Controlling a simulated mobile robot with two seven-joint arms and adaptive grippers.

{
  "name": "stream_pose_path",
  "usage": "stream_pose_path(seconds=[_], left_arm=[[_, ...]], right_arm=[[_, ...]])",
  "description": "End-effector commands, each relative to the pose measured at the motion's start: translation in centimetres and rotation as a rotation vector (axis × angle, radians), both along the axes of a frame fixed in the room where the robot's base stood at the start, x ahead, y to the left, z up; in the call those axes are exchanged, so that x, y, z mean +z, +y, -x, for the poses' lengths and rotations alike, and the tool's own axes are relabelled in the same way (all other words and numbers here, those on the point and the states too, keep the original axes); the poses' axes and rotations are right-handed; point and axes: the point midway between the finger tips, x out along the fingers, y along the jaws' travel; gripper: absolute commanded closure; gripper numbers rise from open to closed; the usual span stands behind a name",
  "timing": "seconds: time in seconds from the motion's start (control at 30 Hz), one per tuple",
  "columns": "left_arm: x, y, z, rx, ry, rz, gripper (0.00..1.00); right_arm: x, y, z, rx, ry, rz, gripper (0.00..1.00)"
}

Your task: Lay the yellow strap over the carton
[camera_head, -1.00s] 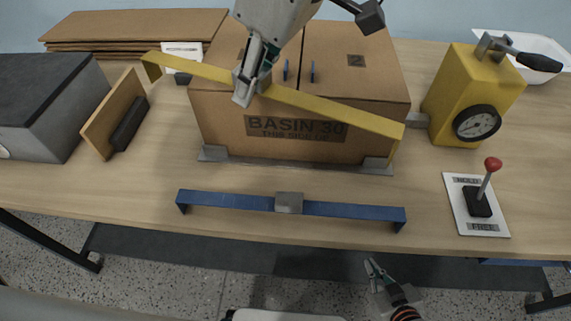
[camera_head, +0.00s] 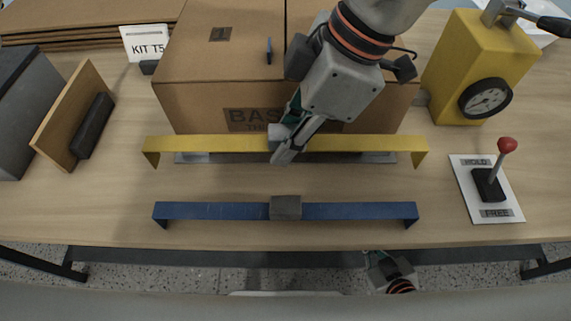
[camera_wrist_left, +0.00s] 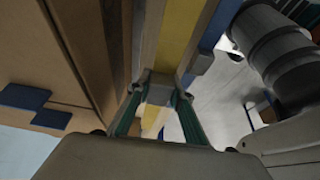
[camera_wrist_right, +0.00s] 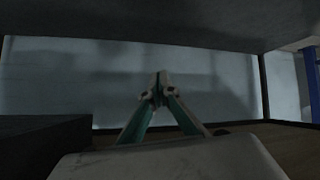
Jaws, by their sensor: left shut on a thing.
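The yellow strap (camera_head: 210,144) is a long flat bar with ends bent down. My left gripper (camera_head: 281,147) is shut on it near its middle, and the strap is roughly level across the lower front of the carton (camera_head: 190,100). It also shows between the fingers in the left wrist view (camera_wrist_left: 182,35). The carton is brown, with a printed front label partly hidden by the strap and my left arm, which also covers part of its top. My right gripper (camera_head: 376,258) is below the table's front edge; in the right wrist view (camera_wrist_right: 160,85) its fingertips meet, empty.
A blue bar with a grey middle block (camera_head: 286,208) lies in front of the carton. A yellow box with a dial (camera_head: 470,75) and a red-knobbed lever (camera_head: 490,184) stand right. A leaning board (camera_head: 75,115), grey box (camera_head: 25,110) and flat cardboard (camera_head: 90,18) are left.

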Motion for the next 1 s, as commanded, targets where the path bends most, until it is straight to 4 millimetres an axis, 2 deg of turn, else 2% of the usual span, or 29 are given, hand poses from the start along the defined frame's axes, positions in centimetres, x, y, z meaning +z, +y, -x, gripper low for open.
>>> stream_pose_path(seconds=[0.03,0.1,0.37,0.63,1.0], left_arm=[[-1.4,0.0,0.1,-0.001,0.008,-0.001,1.0],[-2.4,0.0,0.1,-0.001,0.006,0.0,1.0],[-4.1,0.0,0.0,-0.001,0.001,0.0,1.0],[-7.7,0.0,0.1,0.0,0.004,0.0,1.0],[-8.0,0.0,0.0,0.0,-0.001,0.001,1.0]], right_arm=[[-0.4,-0.1,0.0,0.001,0.003,0.003,1.0],[-0.5,-0.1,-0.2,0.001,0.001,0.006,1.0],[0.0,-0.1,-0.8,0.001,-0.012,0.008,1.0],[-0.9,-0.2,-0.4,0.003,-0.001,0.011,1.0],[-0.9,-0.3,-0.3,0.003,0.0,0.013,1.0]])
